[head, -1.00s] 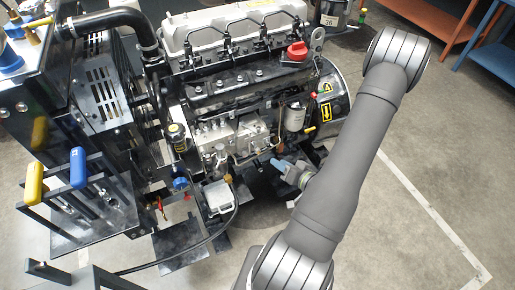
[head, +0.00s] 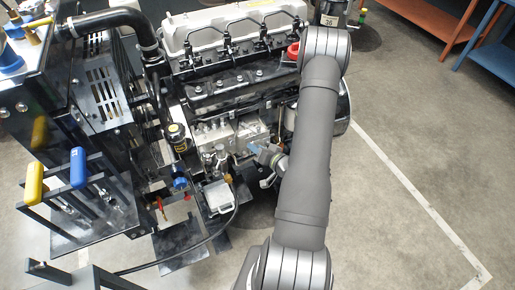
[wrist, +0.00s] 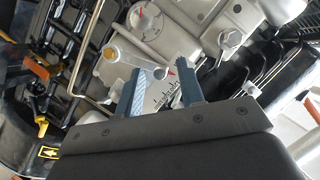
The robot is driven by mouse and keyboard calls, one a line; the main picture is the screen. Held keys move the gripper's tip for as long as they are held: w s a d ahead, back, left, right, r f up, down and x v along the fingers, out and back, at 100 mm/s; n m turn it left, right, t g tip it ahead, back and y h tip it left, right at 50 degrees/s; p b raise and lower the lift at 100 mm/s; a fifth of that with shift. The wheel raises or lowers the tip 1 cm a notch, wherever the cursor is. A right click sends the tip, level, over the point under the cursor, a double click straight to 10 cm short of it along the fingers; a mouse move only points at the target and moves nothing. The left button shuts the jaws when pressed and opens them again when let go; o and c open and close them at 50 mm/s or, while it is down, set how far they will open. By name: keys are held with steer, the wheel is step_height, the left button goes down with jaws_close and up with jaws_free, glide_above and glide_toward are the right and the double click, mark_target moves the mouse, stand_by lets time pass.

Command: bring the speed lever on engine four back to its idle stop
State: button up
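The engine (head: 235,85) fills the middle of the head view, with a silver pump housing (head: 220,132) on its near side. No engine number is readable. A scale plate (wrist: 163,98) with tick marks and a red mark lies behind the fingers. My gripper (wrist: 161,68) is open, its two blue-grey fingers apart. Whether the lever lies between them or behind them is unclear. In the head view my gripper (head: 258,150) is close to the housing.
A thin metal pipe (wrist: 88,48) runs on the left.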

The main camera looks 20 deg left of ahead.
jaws_close()
steer(key=shift+s+a+f+n+h, duration=0.1)
steer(key=shift+s+a+n+h, duration=0.15)
steer(key=shift+n, duration=0.25)
steer(key=shift+a, duration=0.1)
jaws_free()
steer(key=v, duration=1.7)
steer(key=shift+s, duration=0.2)
stand_by(0.4)
